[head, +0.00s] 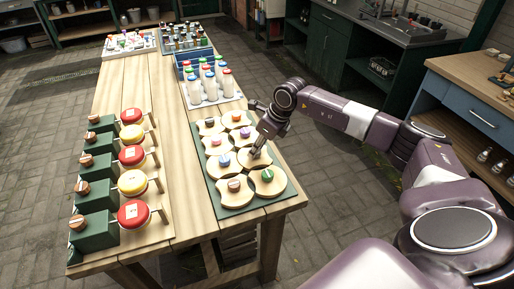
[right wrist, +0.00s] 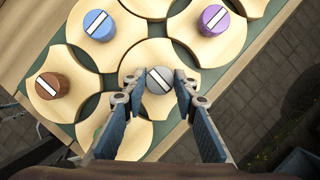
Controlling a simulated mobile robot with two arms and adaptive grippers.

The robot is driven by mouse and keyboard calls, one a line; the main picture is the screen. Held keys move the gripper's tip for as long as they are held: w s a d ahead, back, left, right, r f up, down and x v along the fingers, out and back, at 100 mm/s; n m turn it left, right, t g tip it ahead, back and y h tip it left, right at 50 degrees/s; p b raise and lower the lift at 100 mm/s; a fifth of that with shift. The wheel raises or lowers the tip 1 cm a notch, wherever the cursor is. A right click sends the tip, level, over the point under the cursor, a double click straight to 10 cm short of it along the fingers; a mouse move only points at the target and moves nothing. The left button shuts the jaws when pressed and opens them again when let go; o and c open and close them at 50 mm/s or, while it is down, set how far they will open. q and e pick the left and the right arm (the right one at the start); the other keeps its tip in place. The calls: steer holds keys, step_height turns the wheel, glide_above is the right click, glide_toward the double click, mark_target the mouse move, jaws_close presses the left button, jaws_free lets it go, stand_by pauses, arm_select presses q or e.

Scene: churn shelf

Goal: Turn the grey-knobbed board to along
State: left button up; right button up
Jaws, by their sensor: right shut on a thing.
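The grey knob (right wrist: 159,80), with a white stripe running slantwise, sits on a pale wooden board (right wrist: 190,78) in the right wrist view. My right gripper (right wrist: 160,82) has its two fingers on either side of the knob and is shut on it. In the head view my right gripper (head: 254,153) reaches down over this board (head: 262,161) from the right and mostly hides the knob. My left gripper is not in view.
Neighbouring boards with blue (right wrist: 99,25), purple (right wrist: 213,20) and brown (right wrist: 52,86) knobs sit close around it on a green base (head: 216,198). Beyond stands a tray of bottles (head: 212,98). Green boxes with red and yellow discs (head: 133,213) line the table's left side.

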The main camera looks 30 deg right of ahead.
steer(key=m, duration=0.2)
steer(key=m+h+b, duration=0.1)
steer(key=m, duration=0.1)
steer(key=shift+a+t+h, duration=0.15)
steer(key=shift+t+h, duration=0.15)
steer(key=m+h+b, duration=0.1)
steer(key=m, duration=0.1)
steer(key=m+b, duration=0.2)
steer(key=shift+w+a+f+m+h, duration=0.1)
steer(key=shift+a+m+h, duration=0.05)
steer(key=shift+m+h, duration=0.25)
steer(key=m+b, duration=0.1)
steer(key=m, duration=0.1)
steer(key=m+g+h+b, duration=0.1)
steer(key=m+b, duration=0.1)
steer(key=shift+a+h, duration=0.1)
steer(key=shift+h, duration=0.2)
steer(key=shift+m+g+h+b, duration=0.5)
steer(key=shift+m+g+b, duration=0.15)
steer(key=shift+m, duration=1.35)
steer(key=o, duration=1.2)
steer(key=shift+c, duration=0.2)
steer(key=v, duration=1.2)
